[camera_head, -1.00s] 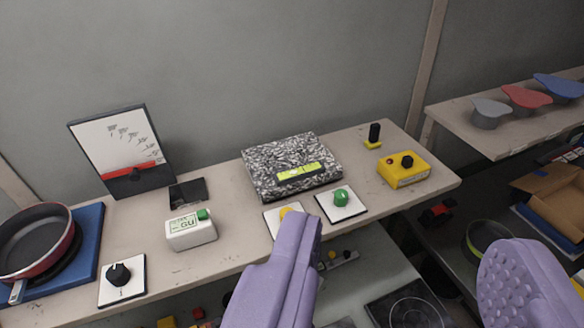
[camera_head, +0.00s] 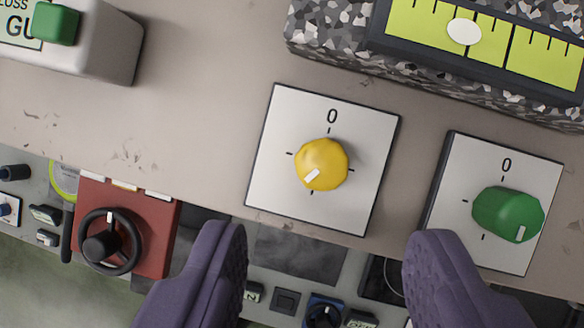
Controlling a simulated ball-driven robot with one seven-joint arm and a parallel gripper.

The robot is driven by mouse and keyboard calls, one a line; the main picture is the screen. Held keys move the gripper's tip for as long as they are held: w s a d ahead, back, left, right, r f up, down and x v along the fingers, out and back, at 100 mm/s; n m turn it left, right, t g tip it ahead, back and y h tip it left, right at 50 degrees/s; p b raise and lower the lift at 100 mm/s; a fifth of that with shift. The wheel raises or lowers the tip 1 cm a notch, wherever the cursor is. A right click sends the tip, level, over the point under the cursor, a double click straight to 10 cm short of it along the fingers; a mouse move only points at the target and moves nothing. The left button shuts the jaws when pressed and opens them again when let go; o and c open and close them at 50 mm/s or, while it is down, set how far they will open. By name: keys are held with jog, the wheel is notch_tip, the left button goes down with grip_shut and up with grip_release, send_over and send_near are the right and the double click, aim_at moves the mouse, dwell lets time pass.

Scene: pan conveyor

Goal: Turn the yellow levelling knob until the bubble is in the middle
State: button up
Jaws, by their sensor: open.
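The yellow levelling knob (camera_head: 322,164) sits on a white square plate (camera_head: 272,190) near the shelf's front edge. Its white mark points to the lower left, away from the 0 at the top. The bubble level (camera_head: 545,62) is on a speckled block at the upper right. Its white oval bubble (camera_head: 464,32) lies at the left black line, partly past it, so it is left of the middle. My gripper (camera_head: 324,240) is open and empty, its purple fingers apart below the yellow knob, touching nothing that I can see.
A green knob (camera_head: 508,213) on its own white plate stands close on the right. The speckled block (camera_head: 340,35) is behind. A white box with a green button (camera_head: 56,23) is at the upper left. A red panel with a black wheel (camera_head: 110,243) is lower down.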

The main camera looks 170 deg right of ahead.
aim_at(316, 169)
jog(key=x, duration=0.7)
jog(key=shift+c, duration=0.4)
grip_shut()
jog(key=m+b, duration=0.1)
jog(key=b, duration=0.2)
jog(key=shift+a+f+m+t, duration=0.2)
jog(key=shift+f+m+t, duration=0.1)
jog(key=shift+m+t, duration=0.1)
jog(key=shift+s+r+m+h+b, duration=0.1)
jog(key=shift+m+h+b, duration=0.2)
jog(key=shift+m+b, duration=0.15)
jog(key=shift+d+r+m, duration=0.1)
jog(key=shift+r+m, duration=0.1)
jog(key=shift+m, duration=0.05)
jog(key=shift+o, duration=0.4)
grip_release()
